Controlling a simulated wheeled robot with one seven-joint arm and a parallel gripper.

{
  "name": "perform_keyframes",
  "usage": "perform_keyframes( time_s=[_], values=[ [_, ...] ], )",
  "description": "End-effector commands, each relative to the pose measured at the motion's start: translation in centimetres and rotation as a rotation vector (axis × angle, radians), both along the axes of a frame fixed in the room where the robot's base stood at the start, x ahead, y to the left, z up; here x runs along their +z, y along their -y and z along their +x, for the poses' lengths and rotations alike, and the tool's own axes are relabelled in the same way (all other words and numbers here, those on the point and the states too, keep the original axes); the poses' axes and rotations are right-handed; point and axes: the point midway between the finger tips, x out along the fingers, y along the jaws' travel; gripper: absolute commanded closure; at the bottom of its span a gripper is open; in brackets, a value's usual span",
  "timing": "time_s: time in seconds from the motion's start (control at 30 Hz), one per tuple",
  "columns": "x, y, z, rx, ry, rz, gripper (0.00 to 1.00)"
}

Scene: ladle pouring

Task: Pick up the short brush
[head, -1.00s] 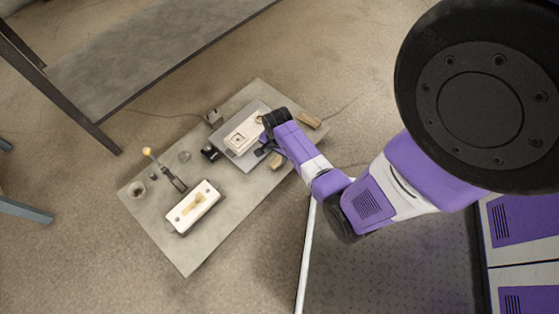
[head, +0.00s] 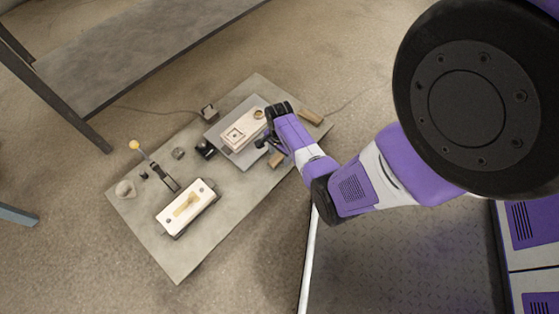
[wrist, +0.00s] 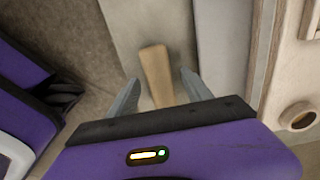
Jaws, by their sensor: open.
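A short tan wooden piece, which looks like the short brush (head: 276,159), lies on the grey mat beside the light grey plate. In the wrist view the brush (wrist: 155,72) shows as a plain wooden handle; no bristles can be made out. My gripper (wrist: 160,77) is open, with one finger on each side of the brush and gaps between. I cannot tell its height above the brush. In the head view my gripper (head: 264,143) is small and dark at the plate's right side, partly hidden by my wrist.
A pale mould block (head: 241,131) with a round hole stands on the plate (head: 243,160), close beside my gripper. A longer wooden piece (head: 311,116) lies at the mat's right corner.

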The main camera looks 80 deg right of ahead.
Motion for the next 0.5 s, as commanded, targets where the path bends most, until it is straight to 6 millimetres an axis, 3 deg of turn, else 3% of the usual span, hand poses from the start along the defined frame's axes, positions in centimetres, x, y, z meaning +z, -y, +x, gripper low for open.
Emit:
perform_keyframes(
  time_s=[0.07,0.3,0.5],
  values=[
    [-0.83,0.05,0.0,-0.001,0.0,0.0,0.42],
    [-0.7,0.04,0.03,0.0,0.001,-0.001,0.42],
    [-0.69,0.03,0.04,0.0,0.001,-0.001,0.81]
  ],
)
